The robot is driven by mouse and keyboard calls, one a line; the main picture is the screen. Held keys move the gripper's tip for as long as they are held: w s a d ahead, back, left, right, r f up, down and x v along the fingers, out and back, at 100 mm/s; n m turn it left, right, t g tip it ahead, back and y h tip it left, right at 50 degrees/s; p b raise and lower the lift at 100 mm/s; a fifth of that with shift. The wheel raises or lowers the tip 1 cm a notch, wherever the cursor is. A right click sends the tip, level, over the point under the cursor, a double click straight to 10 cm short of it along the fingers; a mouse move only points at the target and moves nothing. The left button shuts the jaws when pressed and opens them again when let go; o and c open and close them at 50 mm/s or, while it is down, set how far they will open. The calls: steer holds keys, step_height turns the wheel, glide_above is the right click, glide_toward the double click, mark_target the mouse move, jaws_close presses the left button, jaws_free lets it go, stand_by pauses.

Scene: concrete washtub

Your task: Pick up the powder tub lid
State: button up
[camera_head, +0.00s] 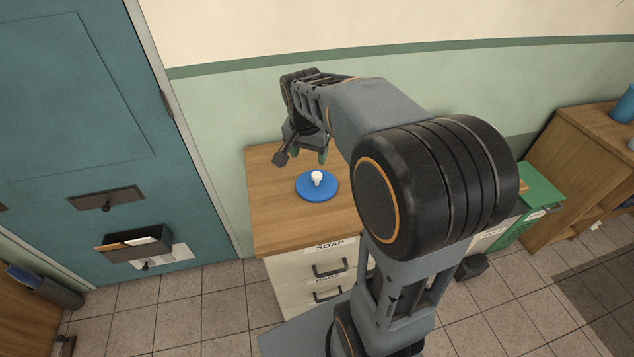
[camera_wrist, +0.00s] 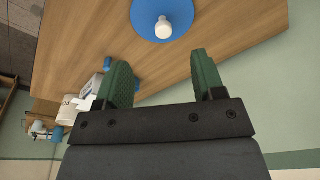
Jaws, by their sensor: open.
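The powder tub lid (camera_head: 313,190) is a blue disc with a white knob on top. It lies flat on the wooden top of the drawer cabinet. In the wrist view the lid (camera_wrist: 145,25) is at the top edge, partly cut off, beyond the fingertips. My gripper (camera_head: 303,157) is above the cabinet top, a little behind the lid. In the wrist view its two green-padded fingers (camera_wrist: 161,68) are apart with nothing between them, and they do not touch the lid.
The cabinet (camera_head: 270,232) has drawers labelled SOAP and RAGS. In the wrist view a white container (camera_wrist: 68,108) and other items with blue parts stand at the left. A green box (camera_head: 540,190) and a wooden shelf (camera_head: 575,150) are at the right. A teal door (camera_head: 90,50) is at the left.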

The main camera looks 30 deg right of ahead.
steer(key=w+d+f+m, duration=0.2)
steer(key=w+d+f, duration=0.1)
glide_above(317, 174)
steer(key=a, duration=0.1)
steer(key=shift+g, duration=0.3)
steer(key=f, duration=0.5)
steer(key=shift+s+f, duration=0.3)
steer(key=shift+f, duration=0.1)
steer(key=shift+w+d+f, duration=0.1)
steer(key=shift+d+f, duration=0.05)
steer(key=shift+f, duration=0.85)
steer(key=shift+w+d+f, duration=0.15)
steer(key=shift+f, duration=0.8)
steer(key=shift+w+d+f, duration=0.1)
steer(key=shift+d+f, duration=0.05)
steer(key=shift+f, duration=0.85)
steer(key=c, duration=1)
